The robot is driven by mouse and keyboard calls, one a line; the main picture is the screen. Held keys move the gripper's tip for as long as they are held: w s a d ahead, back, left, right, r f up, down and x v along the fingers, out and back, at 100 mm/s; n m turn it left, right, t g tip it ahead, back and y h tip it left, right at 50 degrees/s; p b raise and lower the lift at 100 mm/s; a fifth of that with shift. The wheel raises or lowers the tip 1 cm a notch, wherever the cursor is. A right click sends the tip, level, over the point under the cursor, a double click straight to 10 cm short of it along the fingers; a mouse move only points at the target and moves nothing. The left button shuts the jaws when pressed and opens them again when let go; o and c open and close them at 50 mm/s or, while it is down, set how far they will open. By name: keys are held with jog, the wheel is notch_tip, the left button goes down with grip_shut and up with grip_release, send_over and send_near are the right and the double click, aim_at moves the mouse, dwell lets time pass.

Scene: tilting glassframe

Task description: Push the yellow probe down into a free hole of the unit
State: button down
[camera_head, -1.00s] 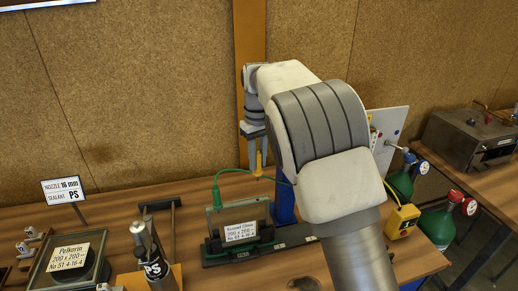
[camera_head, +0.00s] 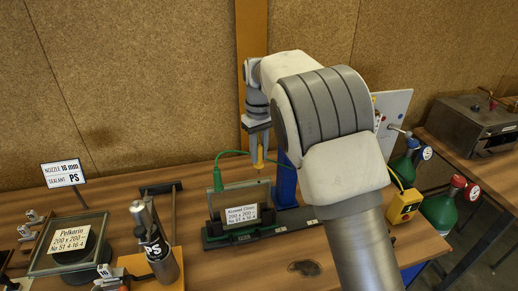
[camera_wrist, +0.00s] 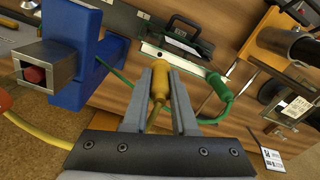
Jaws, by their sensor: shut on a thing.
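The yellow probe (camera_head: 260,164) is in my gripper (camera_head: 259,151) and points down. In the wrist view, my gripper (camera_wrist: 160,76) is shut on the yellow probe (camera_wrist: 159,88), which sits between the two fingers. The unit is a framed glass pane (camera_head: 229,200) standing on a dark green base, with a white label (camera_head: 242,214) in front. In the head view the probe appears just above its upper right corner; I cannot tell the depth gap.
A blue post (camera_head: 285,185) stands close to the right of the unit. A yellow box (camera_head: 403,207) is at the table's right. Bare table is in front.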

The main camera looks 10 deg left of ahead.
aim_at(259, 164)
jog(key=shift+f+b, duration=0.35)
jog(key=shift+f, duration=0.6)
jog(key=shift+p, duration=0.5)
dwell(1.0)
jog(key=shift+f+b, duration=1.15)
jog(key=shift+f, duration=0.9)
jog(key=c, duration=0.6)
grip_release()
jog(key=shift+r, duration=0.15)
notch_tip(259, 164, up, 16)
jog(key=shift+r+p, duration=0.15)
jog(key=shift+p, duration=0.15)
jog(key=shift+r, duration=0.45)
